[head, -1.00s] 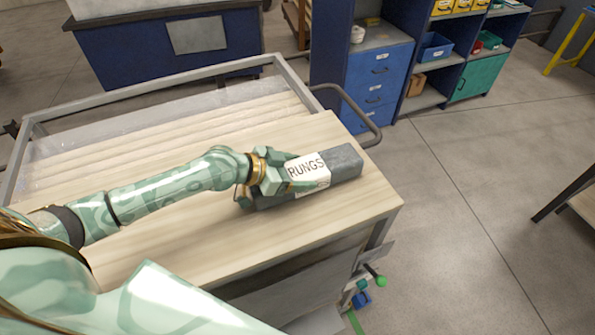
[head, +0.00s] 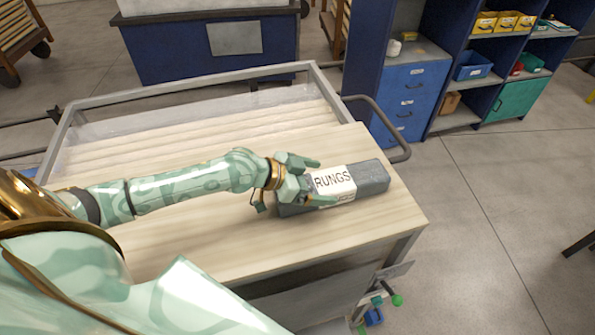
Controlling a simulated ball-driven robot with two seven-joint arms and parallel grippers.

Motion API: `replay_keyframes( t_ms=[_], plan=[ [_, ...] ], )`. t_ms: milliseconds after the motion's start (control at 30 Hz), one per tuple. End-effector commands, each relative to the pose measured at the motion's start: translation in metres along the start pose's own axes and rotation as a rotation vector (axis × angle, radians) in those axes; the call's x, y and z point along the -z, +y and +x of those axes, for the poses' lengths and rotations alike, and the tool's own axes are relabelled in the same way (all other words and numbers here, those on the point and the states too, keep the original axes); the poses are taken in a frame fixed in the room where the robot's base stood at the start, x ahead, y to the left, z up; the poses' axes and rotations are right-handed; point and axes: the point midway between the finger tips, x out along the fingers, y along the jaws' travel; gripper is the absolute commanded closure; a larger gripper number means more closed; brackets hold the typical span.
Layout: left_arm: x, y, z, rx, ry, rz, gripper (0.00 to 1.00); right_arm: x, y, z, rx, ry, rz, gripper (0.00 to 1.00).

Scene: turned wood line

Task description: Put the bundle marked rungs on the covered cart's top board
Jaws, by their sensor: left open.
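The bundle marked RUNGS (head: 368,178) is a long dark grey block with a white label. It lies flat on the light wooden top board (head: 230,239) of the cart, towards its right end. A clear cover in a grey frame (head: 190,88) stands over the far part of the cart. My left gripper (head: 322,181) is open at the left end of the bundle, with one finger beyond its far side and one by its near side. I cannot tell whether a finger touches it. My right gripper is not in view.
A dark handle rail (head: 400,150) curves out at the cart's right end. Blue drawers (head: 408,100) and shelves with yellow boxes stand behind right. A dark blue bench (head: 165,55) stands behind. The floor at right (head: 500,220) is mostly clear.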

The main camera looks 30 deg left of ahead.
Motion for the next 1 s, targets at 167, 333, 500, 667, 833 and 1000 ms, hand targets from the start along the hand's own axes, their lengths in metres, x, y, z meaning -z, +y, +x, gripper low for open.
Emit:
replay_keyframes(
  t_ms=[167, 333, 500, 667, 833, 1000],
  plan=[
    [-0.002, 0.001, -0.045, -0.002, -0.007, 0.007, 0.07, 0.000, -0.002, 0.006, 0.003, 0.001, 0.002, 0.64],
    [-0.002, 0.000, -0.078, -0.001, -0.006, 0.003, 0.07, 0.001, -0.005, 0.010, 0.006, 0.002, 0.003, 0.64],
    [-0.001, 0.000, -0.096, -0.001, -0.003, 0.001, 0.07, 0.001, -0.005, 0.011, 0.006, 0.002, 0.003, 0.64],
    [0.001, 0.001, -0.100, -0.002, 0.001, 0.001, 0.07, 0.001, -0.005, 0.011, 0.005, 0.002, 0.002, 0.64],
    [0.001, 0.001, -0.100, -0.002, 0.002, 0.000, 0.07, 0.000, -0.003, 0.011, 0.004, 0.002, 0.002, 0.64],
    [0.000, 0.000, -0.100, -0.001, 0.001, 0.000, 0.07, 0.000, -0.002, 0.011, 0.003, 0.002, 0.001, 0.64]
  ],
)
